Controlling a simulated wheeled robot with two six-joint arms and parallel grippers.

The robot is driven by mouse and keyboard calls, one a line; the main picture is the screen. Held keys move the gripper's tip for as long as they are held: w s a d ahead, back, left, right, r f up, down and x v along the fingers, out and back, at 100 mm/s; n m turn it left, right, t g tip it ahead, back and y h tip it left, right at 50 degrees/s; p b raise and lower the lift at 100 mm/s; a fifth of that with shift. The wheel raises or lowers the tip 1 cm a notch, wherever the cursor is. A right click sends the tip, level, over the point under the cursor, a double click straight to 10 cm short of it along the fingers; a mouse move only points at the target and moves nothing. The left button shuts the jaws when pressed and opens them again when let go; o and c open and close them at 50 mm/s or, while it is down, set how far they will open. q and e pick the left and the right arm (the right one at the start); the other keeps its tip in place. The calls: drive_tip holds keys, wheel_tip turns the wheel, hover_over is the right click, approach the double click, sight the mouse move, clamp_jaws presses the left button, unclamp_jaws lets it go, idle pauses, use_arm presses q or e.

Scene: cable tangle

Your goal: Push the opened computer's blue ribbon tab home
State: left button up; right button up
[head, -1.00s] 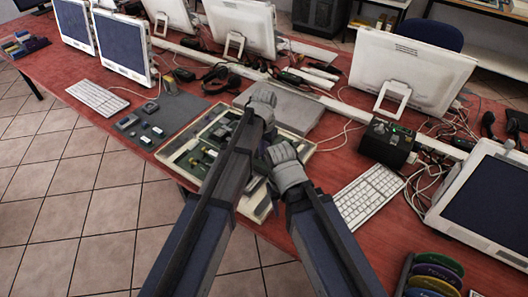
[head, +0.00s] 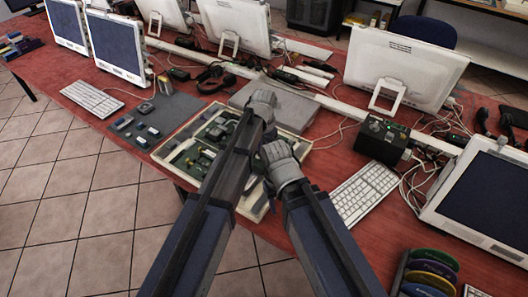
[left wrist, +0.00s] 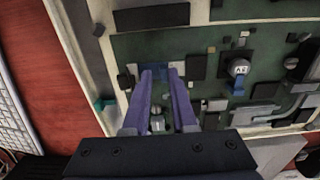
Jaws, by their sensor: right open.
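The opened computer (head: 186,150) lies on the red table as a pale shallow case with a green board inside. In the left wrist view its board (left wrist: 215,60) fills the upper part. I cannot tell which is the ribbon tab. My left gripper (left wrist: 161,72) has its purple fingers apart over the first blue piece; contact is unclear. My right gripper (head: 283,172) is open at the case's near right side, its fingertips mostly hidden.
A grey panel (head: 270,103) lies behind the case. A grey mat (head: 165,108) with small parts is to its left. A white keyboard (head: 365,192) lies to the right, with a black box (head: 384,140) and loose cables beyond it.

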use_arm(q)
wheel_tip(320, 180, up, 7)
drive_tip(key=p, duration=0.7)
drive_tip(key=shift+r, duration=0.2)
use_arm(e)
wheel_tip(320, 180, up, 7)
drive_tip(key=shift+r, duration=0.15)
